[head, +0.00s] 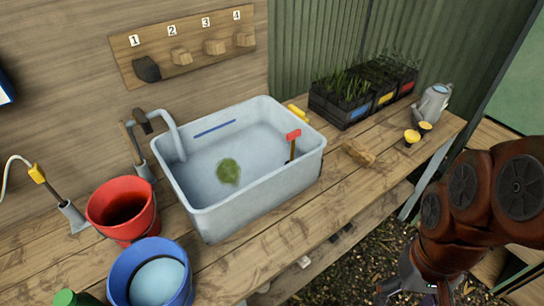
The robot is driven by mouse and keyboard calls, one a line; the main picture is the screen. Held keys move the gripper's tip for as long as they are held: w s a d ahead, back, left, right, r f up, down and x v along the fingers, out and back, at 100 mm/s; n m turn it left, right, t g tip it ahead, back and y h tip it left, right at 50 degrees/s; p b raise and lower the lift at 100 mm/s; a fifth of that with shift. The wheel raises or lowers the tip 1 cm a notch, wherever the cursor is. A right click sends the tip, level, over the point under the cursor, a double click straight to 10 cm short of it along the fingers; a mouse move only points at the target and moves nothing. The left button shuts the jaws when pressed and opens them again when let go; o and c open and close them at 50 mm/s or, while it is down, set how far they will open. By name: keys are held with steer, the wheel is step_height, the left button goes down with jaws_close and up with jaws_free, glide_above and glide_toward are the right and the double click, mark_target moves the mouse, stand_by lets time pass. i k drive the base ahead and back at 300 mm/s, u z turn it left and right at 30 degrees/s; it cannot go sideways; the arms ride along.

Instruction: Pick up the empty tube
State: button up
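I cannot make out with certainty which thing is the empty tube. Black crates (340,112) of green seedlings stand at the back right of the bench, with blue, yellow and red labels on their fronts. Single tubes inside them are too small to tell apart, and the foliage hides their tops. My gripper (415,292) is at the lower right, off the front of the bench and well apart from the crates. Its fingertips are near or beyond the picture's bottom edge, so its opening is unclear. I see nothing held in it.
A grey tub (250,195) holds a green clump and a red-topped stake. A red bucket (124,235) and a blue bucket (120,285) stand front left. A brown block (357,152), yellow-topped cups (411,137) and a watering can (434,103) are on the right.

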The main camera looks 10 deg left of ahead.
mark_target(351, 146)
steer(key=u, duration=2.2)
steer(key=k, duration=0.8)
steer(key=z, duration=1.15)
steer(key=i, duration=0.5)
steer(key=u, duration=0.05)
